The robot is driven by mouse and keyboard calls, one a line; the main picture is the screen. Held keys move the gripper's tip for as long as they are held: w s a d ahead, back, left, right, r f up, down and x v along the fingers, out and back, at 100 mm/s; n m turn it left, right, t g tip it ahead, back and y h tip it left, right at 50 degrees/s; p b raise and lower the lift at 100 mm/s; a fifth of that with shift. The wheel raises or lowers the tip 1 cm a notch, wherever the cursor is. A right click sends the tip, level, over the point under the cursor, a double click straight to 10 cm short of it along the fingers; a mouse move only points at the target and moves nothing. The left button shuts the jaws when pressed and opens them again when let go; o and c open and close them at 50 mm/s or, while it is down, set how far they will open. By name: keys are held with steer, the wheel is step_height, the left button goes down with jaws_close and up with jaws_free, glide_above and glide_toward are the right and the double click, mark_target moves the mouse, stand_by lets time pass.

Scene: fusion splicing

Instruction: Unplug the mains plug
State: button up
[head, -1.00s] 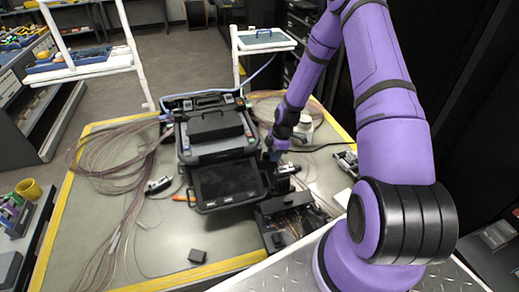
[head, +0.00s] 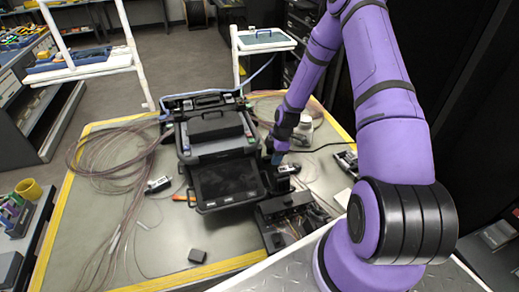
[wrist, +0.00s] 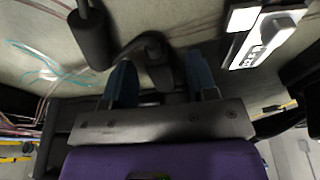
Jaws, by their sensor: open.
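My gripper (head: 276,159) points down beside the right edge of the black splicer case (head: 228,185). In the wrist view its two blue fingers (wrist: 161,83) are apart. A dark plug-like piece (wrist: 156,62) with a thick dark lead lies between and just beyond the fingers. I take it for the mains plug, but the picture is too dark to be sure, and I cannot tell whether the fingers touch it. In the head view the plug is not clear behind my gripper. A black cable (head: 322,148) runs from there to the right.
A black cylinder (wrist: 91,36) on a lead is close by at the upper left of the wrist view. A white device (wrist: 265,35) lies at the upper right. An open black tool box (head: 288,218) stands in front. Fibre bundles (head: 110,165) cover the table's left side.

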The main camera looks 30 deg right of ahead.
steer(key=v, duration=1)
steer(key=shift+r, duration=0.25)
steer(key=shift+d, duration=0.1)
